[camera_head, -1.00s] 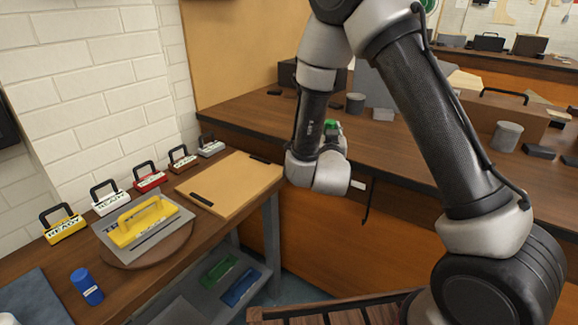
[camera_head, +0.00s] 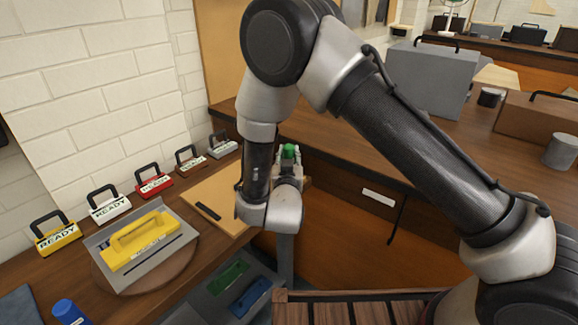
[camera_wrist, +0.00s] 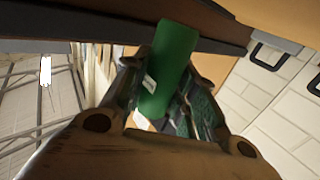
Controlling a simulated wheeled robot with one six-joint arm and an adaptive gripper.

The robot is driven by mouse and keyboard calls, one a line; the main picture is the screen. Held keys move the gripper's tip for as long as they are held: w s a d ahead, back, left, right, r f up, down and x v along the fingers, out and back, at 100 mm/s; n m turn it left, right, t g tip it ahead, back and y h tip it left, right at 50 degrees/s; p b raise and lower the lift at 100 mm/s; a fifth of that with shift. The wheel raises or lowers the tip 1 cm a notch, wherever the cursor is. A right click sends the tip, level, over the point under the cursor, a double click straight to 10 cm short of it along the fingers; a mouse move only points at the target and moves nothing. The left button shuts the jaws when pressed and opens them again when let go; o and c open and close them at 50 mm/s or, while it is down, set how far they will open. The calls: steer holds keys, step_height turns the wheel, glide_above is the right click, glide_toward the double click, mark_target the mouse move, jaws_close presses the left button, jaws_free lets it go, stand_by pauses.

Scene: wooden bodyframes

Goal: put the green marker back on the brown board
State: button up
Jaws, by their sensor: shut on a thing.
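The green marker (camera_head: 290,150) is a thick green cylinder with a small white label, seen large in the wrist view (camera_wrist: 171,62). My gripper (camera_head: 288,163) is shut on it and holds it up in the air. The gripper's dark fingers also show on both sides of the marker in the wrist view (camera_wrist: 163,88). A light brown board (camera_head: 204,191) with a black strip lies on the left bench. My gripper is just right of the board in the head view, and my arm hides the board's right part.
Toolboxes marked READY, such as a yellow one (camera_head: 57,235) and a red one (camera_head: 153,181), line the wall behind the bench. A yellow-handled tool (camera_head: 140,240) and a blue cylinder (camera_head: 69,312) are further left. A green block (camera_head: 228,275) lies on a lower shelf.

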steer(key=shift+f, duration=1.45)
steer(key=o, duration=1)
steer(key=shift+f, duration=0.15)
steer(key=shift+o, duration=0.2)
